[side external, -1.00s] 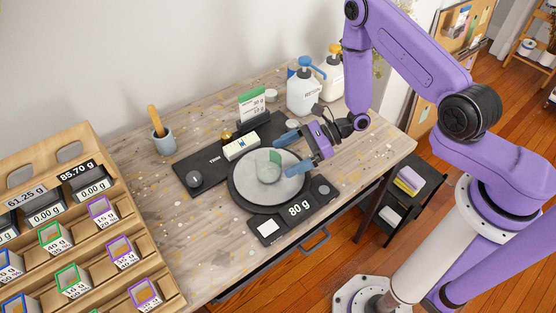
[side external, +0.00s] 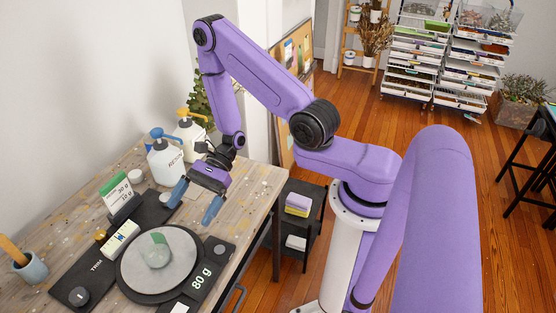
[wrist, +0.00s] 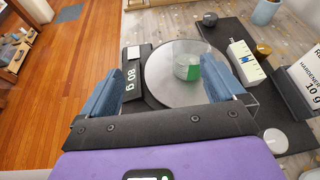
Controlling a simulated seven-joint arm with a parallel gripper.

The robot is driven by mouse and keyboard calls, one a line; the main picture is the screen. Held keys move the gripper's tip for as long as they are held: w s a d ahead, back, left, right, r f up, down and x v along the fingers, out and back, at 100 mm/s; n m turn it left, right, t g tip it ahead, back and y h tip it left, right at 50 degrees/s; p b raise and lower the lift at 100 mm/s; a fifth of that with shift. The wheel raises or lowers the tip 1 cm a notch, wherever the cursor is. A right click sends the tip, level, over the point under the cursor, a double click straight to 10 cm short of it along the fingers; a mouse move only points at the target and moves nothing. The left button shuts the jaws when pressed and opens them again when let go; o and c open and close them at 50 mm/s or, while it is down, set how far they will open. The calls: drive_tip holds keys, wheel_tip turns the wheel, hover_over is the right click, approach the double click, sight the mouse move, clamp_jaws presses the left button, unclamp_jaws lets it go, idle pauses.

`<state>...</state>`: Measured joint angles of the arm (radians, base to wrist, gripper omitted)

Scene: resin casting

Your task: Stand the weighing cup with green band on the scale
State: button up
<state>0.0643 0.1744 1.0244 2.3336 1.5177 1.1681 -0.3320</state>
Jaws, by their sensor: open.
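The scale's display reads 80 g. My gripper (side external: 195,203) is open and empty, beyond the plate and apart from the cup. Its spread fingers also show in the wrist view (wrist: 160,78).
A grey pot (side external: 31,269) stands at left. The table's right end is clear.

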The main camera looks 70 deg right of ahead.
drive_tip(key=s+a+r+n+g+h, duration=0.1)
drive_tip(key=s+r+n+g+h, duration=0.65)
drive_tip(key=s+n, duration=0.65)
drive_tip(key=s+d+r+n+t+h, duration=0.5)
drive_tip(key=r+n, duration=0.4)
drive_tip(key=n, duration=0.7)
drive_tip(key=shift+s+d+n+t+h, duration=0.35)
drive_tip(key=shift+s+d+t, duration=0.3)
drive_tip(key=shift+s+d, duration=0.6)
drive_tip(key=shift+w+d, duration=0.1)
drive_tip(key=shift+w, duration=0.05)
